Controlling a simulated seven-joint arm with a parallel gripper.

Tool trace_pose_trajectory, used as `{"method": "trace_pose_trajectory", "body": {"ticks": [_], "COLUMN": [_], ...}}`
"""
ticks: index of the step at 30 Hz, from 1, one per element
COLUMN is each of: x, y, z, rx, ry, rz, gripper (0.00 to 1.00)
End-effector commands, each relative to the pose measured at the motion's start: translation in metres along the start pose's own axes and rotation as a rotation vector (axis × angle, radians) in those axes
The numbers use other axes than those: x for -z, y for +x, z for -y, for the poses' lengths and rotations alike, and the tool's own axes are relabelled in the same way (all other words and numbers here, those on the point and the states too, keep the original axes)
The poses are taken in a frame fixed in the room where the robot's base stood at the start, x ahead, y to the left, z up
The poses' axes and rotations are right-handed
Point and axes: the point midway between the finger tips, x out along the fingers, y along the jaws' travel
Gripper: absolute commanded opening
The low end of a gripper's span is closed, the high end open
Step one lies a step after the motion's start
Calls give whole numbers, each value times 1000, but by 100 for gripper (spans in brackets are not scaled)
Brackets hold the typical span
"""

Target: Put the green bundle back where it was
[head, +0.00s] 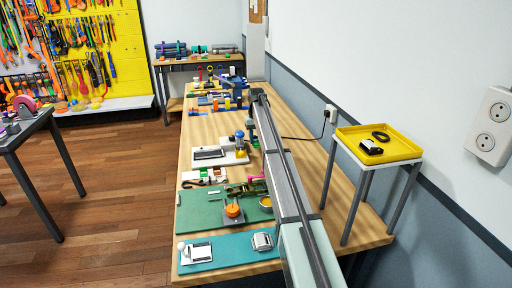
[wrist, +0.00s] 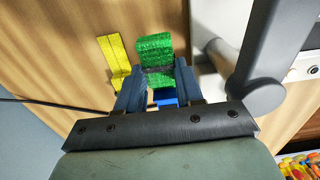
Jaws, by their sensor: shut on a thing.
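The green bundle (wrist: 153,50) shows in the wrist view as a speckled green block with a dark band across it. My gripper (wrist: 160,77) is shut on it, with one dark finger on each side. A blue piece (wrist: 165,97) shows between the fingers, nearer the palm; I cannot tell whether it is part of the bundle. A yellow bundle (wrist: 114,58) lies beside it on the left, apart from the green one. In the head view my arm reaches to the far part of the long table, and I cannot make out the green bundle there.
The long wooden table (head: 215,135) carries a green mat (head: 200,208), a teal mat (head: 225,255), a white board (head: 218,157) and several small items. A yellow tray (head: 390,147) stands on a side stand at right. A thick grey post (wrist: 270,60) rises right of my gripper.

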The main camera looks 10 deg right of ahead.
Motion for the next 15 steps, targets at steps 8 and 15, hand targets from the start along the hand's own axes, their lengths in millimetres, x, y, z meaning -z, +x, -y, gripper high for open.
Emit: {"method": "trace_pose_trajectory", "body": {"ticks": [8, 15], "x": [0, 0], "y": [24, 44], "z": [0, 0], "rx": [0, 0], "ry": [1, 1], "rz": [0, -1], "gripper": [6, 6]}}
